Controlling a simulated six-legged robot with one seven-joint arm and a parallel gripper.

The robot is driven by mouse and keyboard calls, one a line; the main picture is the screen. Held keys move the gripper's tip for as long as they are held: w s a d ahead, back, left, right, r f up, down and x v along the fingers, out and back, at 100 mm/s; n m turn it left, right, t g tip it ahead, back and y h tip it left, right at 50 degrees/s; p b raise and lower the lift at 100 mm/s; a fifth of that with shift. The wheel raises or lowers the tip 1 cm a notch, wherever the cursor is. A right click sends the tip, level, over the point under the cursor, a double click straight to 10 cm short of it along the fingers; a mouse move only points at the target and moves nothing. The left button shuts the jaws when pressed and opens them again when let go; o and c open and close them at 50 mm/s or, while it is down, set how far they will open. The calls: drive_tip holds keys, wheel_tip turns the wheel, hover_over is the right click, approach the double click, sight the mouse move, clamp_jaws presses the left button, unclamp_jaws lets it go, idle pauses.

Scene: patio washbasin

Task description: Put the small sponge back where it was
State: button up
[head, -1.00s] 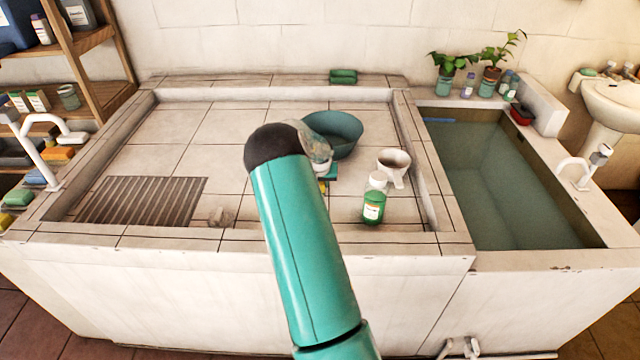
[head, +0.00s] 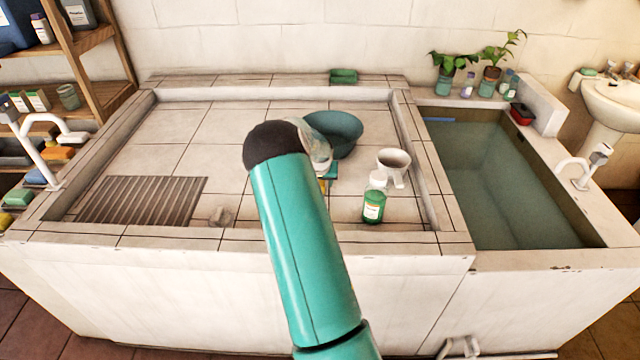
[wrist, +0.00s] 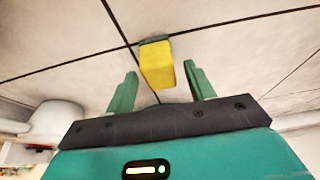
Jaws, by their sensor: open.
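A small yellow sponge with a green face (wrist: 158,66) shows in the wrist view, against the pale tiles. My gripper (wrist: 162,80) is open, with one green finger on each side of the sponge's near end. I see a gap between the sponge and each finger; neither seems to press on it. In the head view my arm hides most of this spot. Only a scrap of yellow and teal shows beside the arm, too small to tell sponge from gripper.
A teal bowl (head: 343,130), a white mug (head: 393,164) and a green-labelled bottle (head: 374,200) stand near my gripper. A ribbed drain board (head: 140,200) lies left, a water-filled basin (head: 500,180) right. A green block (head: 343,76) sits on the back ledge.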

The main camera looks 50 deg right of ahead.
drive_tip(key=v, duration=1.1)
drive_tip(key=s+a+r+n+t+y, duration=0.1)
drive_tip(key=a+r, duration=0.5)
drive_tip(key=a, duration=0.3)
drive_tip(key=s+a+r+n+y, duration=0.1)
drive_tip(key=s+a+r+n, duration=0.1)
drive_tip(key=a+r, duration=0.5)
drive_tip(key=s+a+r+n+t+y, duration=0.15)
drive_tip(key=a+r, duration=0.25)
drive_tip(key=a, duration=0.7)
drive_tip(key=s+a+r+n, duration=0.2)
drive_tip(key=s+a, duration=0.6)
drive_tip(key=s, duration=0.1)
drive_tip(key=s+a+r+n, duration=0.2)
drive_tip(key=s+a+n, duration=0.1)
drive_tip(key=s+a, duration=0.6)
drive_tip(key=shift+s+a+r, duration=0.15)
drive_tip(key=shift+s+a, duration=0.05)
drive_tip(key=shift+a, duration=0.1)
drive_tip(key=shift+c, duration=0.4)
